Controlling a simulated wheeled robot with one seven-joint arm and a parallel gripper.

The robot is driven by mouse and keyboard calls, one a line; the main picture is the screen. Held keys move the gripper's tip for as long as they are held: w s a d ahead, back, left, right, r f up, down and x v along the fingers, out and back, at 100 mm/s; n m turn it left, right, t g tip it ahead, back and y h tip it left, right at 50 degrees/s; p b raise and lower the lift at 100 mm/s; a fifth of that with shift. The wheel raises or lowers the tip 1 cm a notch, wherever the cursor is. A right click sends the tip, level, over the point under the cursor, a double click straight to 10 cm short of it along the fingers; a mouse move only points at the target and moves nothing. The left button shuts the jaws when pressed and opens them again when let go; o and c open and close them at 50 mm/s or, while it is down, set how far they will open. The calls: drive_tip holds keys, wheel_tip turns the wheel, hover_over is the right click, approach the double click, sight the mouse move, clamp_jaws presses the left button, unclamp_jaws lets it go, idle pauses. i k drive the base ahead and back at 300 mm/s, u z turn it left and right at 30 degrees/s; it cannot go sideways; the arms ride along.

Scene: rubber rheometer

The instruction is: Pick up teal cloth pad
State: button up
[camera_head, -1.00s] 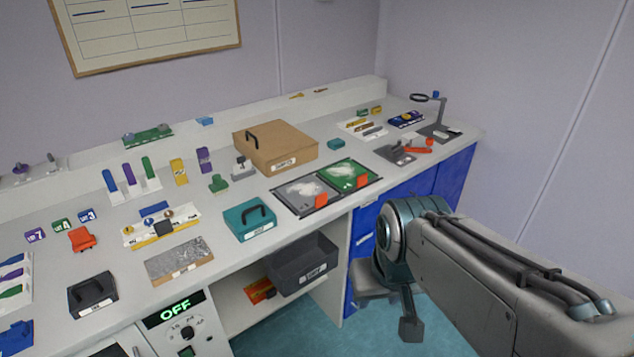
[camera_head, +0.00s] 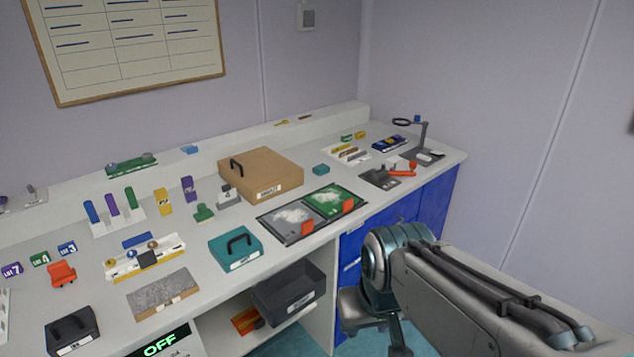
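A small teal pad (camera_head: 321,169) lies on the bench top, to the right of the brown box and behind the green tray. It is small in view, so I cannot make out its cloth texture. My gripper (camera_head: 376,325) hangs low at the end of my arm, in front of the blue cabinet and below the bench top. It is well apart from the pad. It is partly hidden by my arm and cut by the lower edge, so its fingers cannot be read.
A brown box with a handle (camera_head: 262,176), a grey tray (camera_head: 290,232) and a green tray (camera_head: 352,190) stand around the pad. A teal case (camera_head: 235,250) is nearer. A magnifier stand (camera_head: 423,142) and red-handled tool (camera_head: 400,172) are at right. Bare bench surrounds the pad.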

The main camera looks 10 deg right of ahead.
sight(320, 169)
drive_tip(key=z, duration=0.55)
drive_tip(key=k, duration=1.3)
drive_tip(key=z, duration=0.8)
drive_tip(key=i, duration=2.75)
drive_tip(key=u, duration=1.15)
drive_tip(key=i, duration=0.85)
drive_tip(key=u, duration=1.4)
drive_tip(key=i, duration=0.4)
drive_tip(key=u, duration=0.15)
